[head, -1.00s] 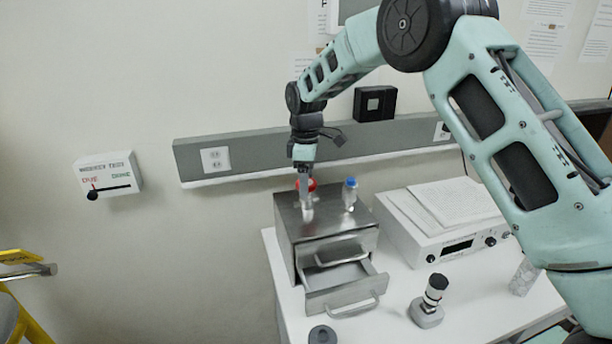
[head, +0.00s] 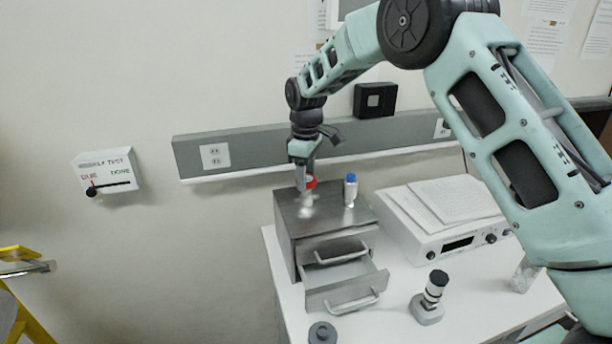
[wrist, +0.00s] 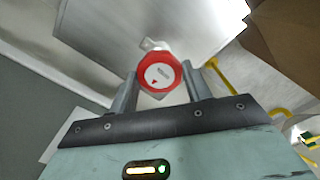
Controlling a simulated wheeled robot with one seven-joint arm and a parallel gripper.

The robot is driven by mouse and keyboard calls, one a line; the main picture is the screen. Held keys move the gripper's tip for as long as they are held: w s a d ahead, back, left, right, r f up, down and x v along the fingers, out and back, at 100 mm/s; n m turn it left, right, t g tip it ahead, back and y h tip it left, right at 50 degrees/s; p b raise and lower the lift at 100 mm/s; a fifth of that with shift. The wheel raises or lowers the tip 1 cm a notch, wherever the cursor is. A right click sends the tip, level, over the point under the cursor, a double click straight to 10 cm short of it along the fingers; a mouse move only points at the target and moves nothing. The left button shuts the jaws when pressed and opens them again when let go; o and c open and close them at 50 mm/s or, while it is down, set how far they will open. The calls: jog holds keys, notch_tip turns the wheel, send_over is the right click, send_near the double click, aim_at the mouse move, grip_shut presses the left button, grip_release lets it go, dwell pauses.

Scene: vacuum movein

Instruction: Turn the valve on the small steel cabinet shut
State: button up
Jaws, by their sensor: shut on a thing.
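The small steel cabinet (head: 284,222) stands on the white table, its lower drawer (head: 348,290) pulled open. On its top is the valve, a red knob (head: 311,182) with a white face. In the wrist view the red knob (wrist: 143,72) sits between my two fingers, its white face showing a small red arrow and lettering too small to read. My gripper (head: 305,185) points down over the cabinet and is shut on the red knob; it also shows in the wrist view (wrist: 161,78). The fingers partly hide the knob in the head view.
A blue-capped bottle-like fitting (head: 350,190) stands on the cabinet top, right of my gripper. A white instrument (head: 425,235) with papers stands to the right. A grey-and-black knobbed device (head: 429,300) and a dark round piece (head: 322,333) sit in front. A wall rail (head: 270,155) runs behind.

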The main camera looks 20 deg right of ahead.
jog(key=m, duration=0.4)
jog(key=shift+m+b, duration=0.3)
jog(key=shift+b, duration=0.05)
jog(key=m, duration=0.4)
jog(key=shift+m, duration=0.3)
jog(key=m, duration=0.4)
jog(key=shift+w, duration=0.1)
jog(key=m, duration=0.5)
jog(key=shift+r, duration=0.1)
jog(key=m, duration=0.4)
jog(key=shift+m, duration=0.3)
jog(key=m+p, duration=0.1)
jog(key=m, duration=0.2)
jog(key=shift+d+m, duration=0.1)
jog(key=shift+m, duration=0.2)
jog(key=m+p, duration=0.1)
jog(key=m, duration=0.3)
jog(key=shift+m+p, duration=0.7)
jog(key=shift+m, duration=1.5)
